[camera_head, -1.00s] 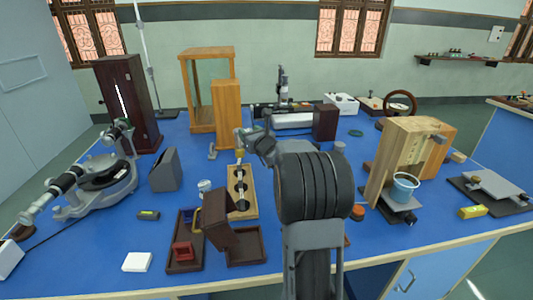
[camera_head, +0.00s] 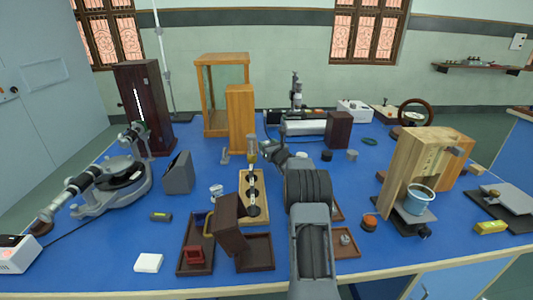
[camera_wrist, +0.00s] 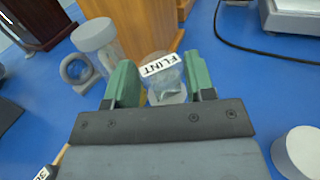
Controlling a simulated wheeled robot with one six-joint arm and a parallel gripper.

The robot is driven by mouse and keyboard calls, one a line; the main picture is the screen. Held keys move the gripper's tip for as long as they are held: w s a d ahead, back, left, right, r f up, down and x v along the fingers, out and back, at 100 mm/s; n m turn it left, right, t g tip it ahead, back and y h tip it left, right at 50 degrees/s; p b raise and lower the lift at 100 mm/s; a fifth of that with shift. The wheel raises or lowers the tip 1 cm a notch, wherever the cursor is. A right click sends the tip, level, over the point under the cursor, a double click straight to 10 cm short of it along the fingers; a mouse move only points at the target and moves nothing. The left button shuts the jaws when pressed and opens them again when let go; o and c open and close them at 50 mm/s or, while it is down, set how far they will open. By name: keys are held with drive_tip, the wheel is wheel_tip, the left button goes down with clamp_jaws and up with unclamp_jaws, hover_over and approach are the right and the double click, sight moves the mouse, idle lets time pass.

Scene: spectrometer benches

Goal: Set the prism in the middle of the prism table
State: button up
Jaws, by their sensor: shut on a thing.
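My gripper (camera_wrist: 160,85) has green fingers shut on a clear glass prism (camera_wrist: 168,88) with a white "FLINT" label. It holds the prism in the wrist view; I cannot make the prism out in the head view. There, my gripper (camera_head: 266,147) is above the middle of the bench, near the far end of a wooden rack (camera_head: 246,213). The spectrometer with its round, dark prism table (camera_head: 122,172) stands at the left of the bench, well apart from my gripper. Nothing clear shows standing on that table.
A wooden post (camera_head: 240,118) and a grey ring piece (camera_wrist: 75,68) are close by. A grey slanted box (camera_head: 177,174) and a small white cup (camera_head: 216,191) stand between my gripper and the spectrometer. Dark trays (camera_head: 195,258) lie in front. Some blue bench top is bare.

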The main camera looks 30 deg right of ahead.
drive_tip(key=shift+w+f, duration=0.1)
drive_tip(key=shift+f, duration=1.6)
drive_tip(key=shift+f+b, duration=0.2)
drive_tip(key=shift+b, duration=0.15)
drive_tip(key=o, duration=0.9)
